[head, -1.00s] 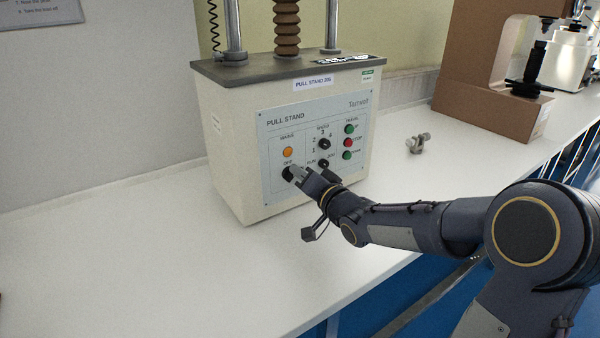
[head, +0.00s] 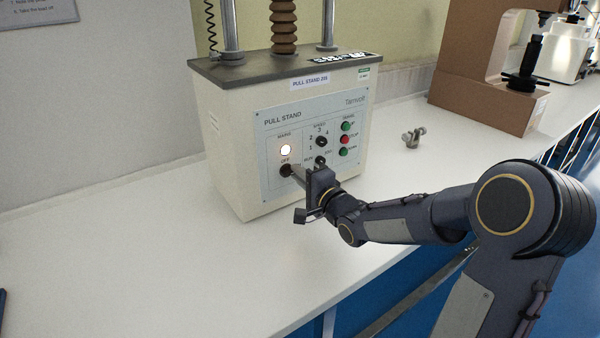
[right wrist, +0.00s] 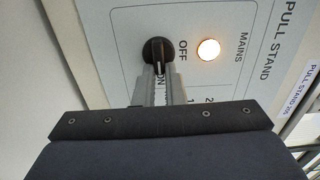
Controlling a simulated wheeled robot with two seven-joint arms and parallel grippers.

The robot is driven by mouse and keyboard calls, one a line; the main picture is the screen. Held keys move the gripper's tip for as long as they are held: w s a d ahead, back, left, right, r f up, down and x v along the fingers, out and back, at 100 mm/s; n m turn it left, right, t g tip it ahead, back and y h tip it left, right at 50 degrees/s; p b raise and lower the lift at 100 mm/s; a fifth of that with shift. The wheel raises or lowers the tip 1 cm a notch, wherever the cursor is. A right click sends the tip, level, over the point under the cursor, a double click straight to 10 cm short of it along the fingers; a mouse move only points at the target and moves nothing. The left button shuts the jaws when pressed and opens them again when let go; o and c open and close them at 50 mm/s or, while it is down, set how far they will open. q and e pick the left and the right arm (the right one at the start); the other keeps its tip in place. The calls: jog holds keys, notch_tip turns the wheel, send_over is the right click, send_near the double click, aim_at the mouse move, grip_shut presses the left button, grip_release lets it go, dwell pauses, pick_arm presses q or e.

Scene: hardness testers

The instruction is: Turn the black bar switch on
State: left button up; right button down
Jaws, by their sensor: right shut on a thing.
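The black bar switch (right wrist: 157,50) is a round dark knob with a raised bar, on the pull stand's front panel below the mains lamp. In the head view the switch (head: 286,170) is partly hidden by my right gripper (head: 294,172). In the right wrist view my right gripper (right wrist: 158,72) has its two fingers shut on the bar. The bar points toward the ON side, away from the OFF mark beside it. The mains lamp (head: 286,150) glows bright white; it also glows in the right wrist view (right wrist: 208,49). My left gripper is not in view.
The pull stand (head: 230,130) stands on a white bench (head: 130,230). Its panel also has two smaller black knobs and green and red buttons (head: 345,139). A small metal fitting (head: 413,138) and a brown tester (head: 490,100) are to the right. The bench's left side is clear.

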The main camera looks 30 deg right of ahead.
dwell(0.4)
jog(key=c, duration=1.5)
grip_release()
jog(key=shift+s, duration=0.1)
jog(key=s+d, duration=0.1)
jog(key=s, duration=0.6)
jog(key=shift+s+p, duration=0.3)
